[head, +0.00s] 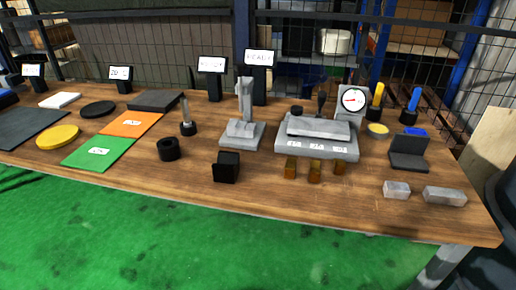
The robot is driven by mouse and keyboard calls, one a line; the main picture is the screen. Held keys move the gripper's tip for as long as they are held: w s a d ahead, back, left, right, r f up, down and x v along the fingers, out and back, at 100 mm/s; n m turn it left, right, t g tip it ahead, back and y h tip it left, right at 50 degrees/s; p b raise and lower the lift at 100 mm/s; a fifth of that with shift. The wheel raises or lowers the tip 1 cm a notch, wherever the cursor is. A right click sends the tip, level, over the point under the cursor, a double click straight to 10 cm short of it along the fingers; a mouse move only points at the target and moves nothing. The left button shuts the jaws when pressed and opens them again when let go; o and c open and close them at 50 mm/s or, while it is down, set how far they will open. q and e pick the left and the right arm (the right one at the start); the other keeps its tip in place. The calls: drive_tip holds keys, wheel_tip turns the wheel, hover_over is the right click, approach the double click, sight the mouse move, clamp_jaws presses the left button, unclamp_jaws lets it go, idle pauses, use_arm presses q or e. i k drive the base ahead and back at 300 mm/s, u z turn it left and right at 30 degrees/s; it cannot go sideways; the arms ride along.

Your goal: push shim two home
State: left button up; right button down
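A grey fixture (290,143) stands right of centre on the wooden bench, with three small white labels along its front, too small to read surely. Three brass-coloured blocks (315,172) sit in a row at its front edge: a left one (291,170), a middle one and a right one (339,167). They are likely the shims; no mark shows which is shim two. The middle block reaches a little nearer the bench front than the right one. How deep each sits in the fixture cannot be told. Neither of my grippers is in view.
A dial gauge (353,100) stands behind the fixture. A black block (227,167) and grey stand (242,134) are to its left. A dark angled holder (409,154) and two grey metal blocks (396,189) are to its right. The bench front before the brass blocks is clear.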

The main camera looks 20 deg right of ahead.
sight(315, 172)
drive_tip(key=u, duration=1.1)
drive_tip(key=k, duration=0.8)
drive_tip(key=z, duration=1.25)
drive_tip(key=i, duration=1)
drive_tip(key=k, duration=0.4)
drive_tip(key=u, duration=0.05)
